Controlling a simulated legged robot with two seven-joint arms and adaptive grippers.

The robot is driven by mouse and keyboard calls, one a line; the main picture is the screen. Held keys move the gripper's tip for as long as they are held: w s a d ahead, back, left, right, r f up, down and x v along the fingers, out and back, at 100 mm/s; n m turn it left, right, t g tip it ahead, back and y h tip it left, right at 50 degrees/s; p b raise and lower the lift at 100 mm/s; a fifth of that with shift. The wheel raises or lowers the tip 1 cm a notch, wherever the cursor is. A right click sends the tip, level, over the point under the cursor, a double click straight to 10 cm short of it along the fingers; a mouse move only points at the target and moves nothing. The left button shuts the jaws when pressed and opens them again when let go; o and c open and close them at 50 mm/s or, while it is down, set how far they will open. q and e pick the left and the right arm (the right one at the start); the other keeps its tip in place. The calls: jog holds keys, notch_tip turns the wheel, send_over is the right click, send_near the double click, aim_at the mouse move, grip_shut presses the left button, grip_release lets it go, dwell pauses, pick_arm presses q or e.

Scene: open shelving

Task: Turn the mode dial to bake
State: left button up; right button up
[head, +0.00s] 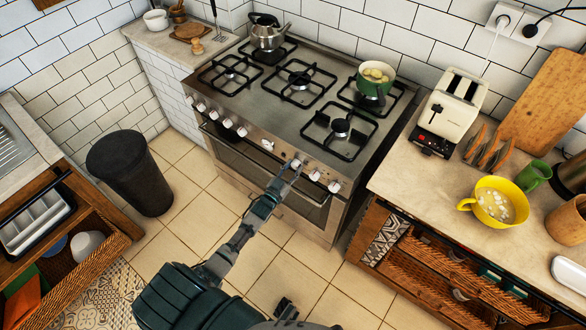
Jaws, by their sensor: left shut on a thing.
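A steel stove (262,90) stands against the tiled wall, with a row of white knobs along its front edge and an oven door (235,165) below. My left gripper (292,168) reaches up from the bottom of the head view to the right half of this row. It is shut on a white knob (297,163), which its fingers partly cover. Two more knobs, the nearer one (315,175) and the outer one (334,186), are to the right. A round dial or clock (267,145) sits to the left. Markings are too small to read.
A green pot (374,80) and a steel kettle (267,34) stand on the burners. A black bin (130,172) stands on the floor to the left. The right counter (410,180) holds a toaster (450,112) and a yellow pot (494,204). The tiled floor before the oven is clear.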

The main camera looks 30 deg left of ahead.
pick_arm(q)
jog(key=shift+s+f, duration=0.15)
jog(key=shift+f, duration=0.3)
jog(key=o, duration=1)
jog(key=shift+o, duration=0.7)
jog(key=shift+r, duration=0.2)
jog(key=s+f, duration=0.1)
jog(key=s, duration=1)
jog(key=shift+s+a+f, duration=0.15)
jog(key=shift+s, duration=0.2)
